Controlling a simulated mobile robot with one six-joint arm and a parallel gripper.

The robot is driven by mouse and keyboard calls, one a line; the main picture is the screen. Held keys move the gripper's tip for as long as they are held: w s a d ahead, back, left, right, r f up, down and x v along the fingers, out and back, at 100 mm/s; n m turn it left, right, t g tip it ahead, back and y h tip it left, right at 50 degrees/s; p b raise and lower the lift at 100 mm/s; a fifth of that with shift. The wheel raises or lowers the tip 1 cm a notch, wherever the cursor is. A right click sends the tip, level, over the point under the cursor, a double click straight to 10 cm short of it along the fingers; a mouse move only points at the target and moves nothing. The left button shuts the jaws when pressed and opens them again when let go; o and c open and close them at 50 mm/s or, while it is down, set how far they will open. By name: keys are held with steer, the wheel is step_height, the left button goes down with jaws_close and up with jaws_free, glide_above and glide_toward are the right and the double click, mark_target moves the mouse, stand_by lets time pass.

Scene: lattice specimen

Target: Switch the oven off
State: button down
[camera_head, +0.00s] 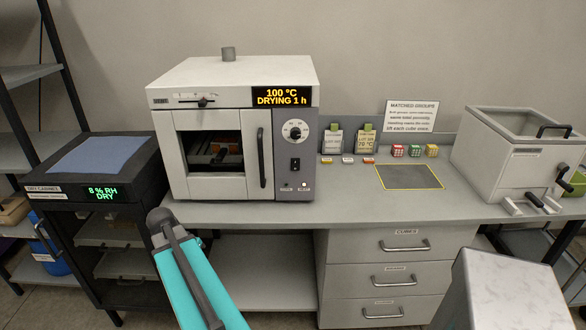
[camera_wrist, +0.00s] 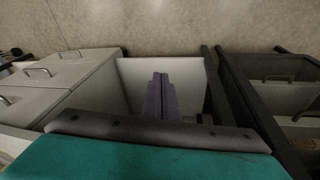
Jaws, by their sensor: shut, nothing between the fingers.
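The oven (camera_head: 180,160) is a pale box on the bench, its windowed door closed, with a vertical handle (camera_head: 261,158) at the door's right. Its display (camera_head: 282,97) is lit and reads 100 °C, DRYING 1 h. On its grey right panel are a round dial (camera_head: 295,130), a black rocker switch (camera_head: 295,164) below it, and small lamps, one bright (camera_head: 304,185). The switch's position is too small to tell. In the wrist view my gripper (camera_wrist: 161,80) is shut and empty, away from the oven, which is not in that view. The head view does not show my gripper.
A dry cabinet (camera_head: 95,187) stands left of the oven. Small cubes (camera_head: 414,151), tags and a dark mat (camera_head: 408,177) lie on the bench (camera_head: 340,208) to its right, then a lidded bath (camera_head: 510,165). Drawers (camera_head: 385,245) are below. The bench front before the oven is clear.

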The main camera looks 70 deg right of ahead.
mark_target(295, 165)
steer(key=s+d+r+m+h, duration=0.1)
steer(key=s+d+r+m, duration=0.3)
steer(key=s+d+r, duration=0.3)
steer(key=s+d+r+m+h, duration=0.1)
steer(key=s+d+r+m, duration=0.4)
steer(key=r, duration=1)
steer(key=s+d+r+m+h+b, duration=0.1)
steer(key=s+d+r+m+h, duration=0.1)
steer(key=s+d+r+m, duration=0.3)
steer(key=s+d+r, duration=0.4)
steer(key=d+r, duration=0.1)
steer(key=r, duration=0.2)
steer(key=shift+g, duration=0.4)
steer(key=shift+s+f, duration=0.1)
steer(key=shift+s, duration=0.05)
steer(key=d+f+p, duration=0.3)
steer(key=d+f, duration=0.5)
steer(key=d, duration=0.1)
steer(key=shift+f+p, duration=0.2)
steer(key=shift+p, duration=0.2)
steer(key=shift+f+b, duration=0.15)
steer(key=shift+b, duration=0.25)
